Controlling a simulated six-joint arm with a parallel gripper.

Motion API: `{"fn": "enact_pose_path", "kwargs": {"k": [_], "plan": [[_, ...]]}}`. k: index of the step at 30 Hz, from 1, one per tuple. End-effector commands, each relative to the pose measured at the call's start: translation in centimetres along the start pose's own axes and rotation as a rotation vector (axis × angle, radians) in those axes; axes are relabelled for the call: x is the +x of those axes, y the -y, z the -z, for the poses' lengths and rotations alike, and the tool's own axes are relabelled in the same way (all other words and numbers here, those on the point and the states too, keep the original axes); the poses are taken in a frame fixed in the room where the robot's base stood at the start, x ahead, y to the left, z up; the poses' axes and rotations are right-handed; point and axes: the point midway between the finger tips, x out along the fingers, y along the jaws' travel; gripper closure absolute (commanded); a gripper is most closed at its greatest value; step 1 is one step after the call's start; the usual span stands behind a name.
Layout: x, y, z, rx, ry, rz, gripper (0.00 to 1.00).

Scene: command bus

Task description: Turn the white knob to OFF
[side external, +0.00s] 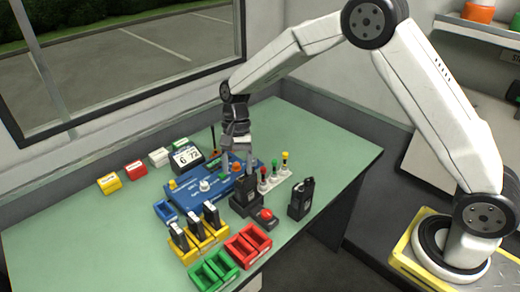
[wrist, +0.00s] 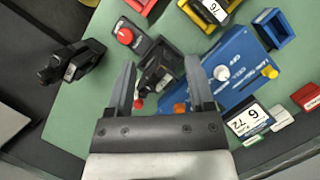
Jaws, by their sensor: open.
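The white knob (side external: 204,185) sits on top of the blue panel box (side external: 186,199), between a yellow knob (side external: 172,184) and an orange one (side external: 236,167). In the wrist view the white knob (wrist: 221,72) is just right of the right finger, on the blue panel (wrist: 238,62). The pointer direction and printed labels are too small to read. My gripper (side external: 237,173) points down over the panel's right end, beside the orange knob. In the wrist view its fingers (wrist: 160,62) are spread with nothing held, apart from the white knob.
A black block (side external: 245,203) stands close under the gripper. Yellow, red and green bins (side external: 214,268) line the front.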

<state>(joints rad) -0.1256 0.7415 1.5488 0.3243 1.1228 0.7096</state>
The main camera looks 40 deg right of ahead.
Motion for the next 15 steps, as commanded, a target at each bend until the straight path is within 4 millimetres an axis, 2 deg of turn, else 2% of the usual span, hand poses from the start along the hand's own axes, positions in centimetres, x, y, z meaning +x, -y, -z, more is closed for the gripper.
{"fn": "enact_pose_path", "kwargs": {"k": [5, 15], "plan": [[0.6, 1.0, 1.0, 0.157, -0.027, 0.054, 0.32], [1.7, 4.0, 4.1, 0.666, -0.067, 0.251, 0.32]]}}
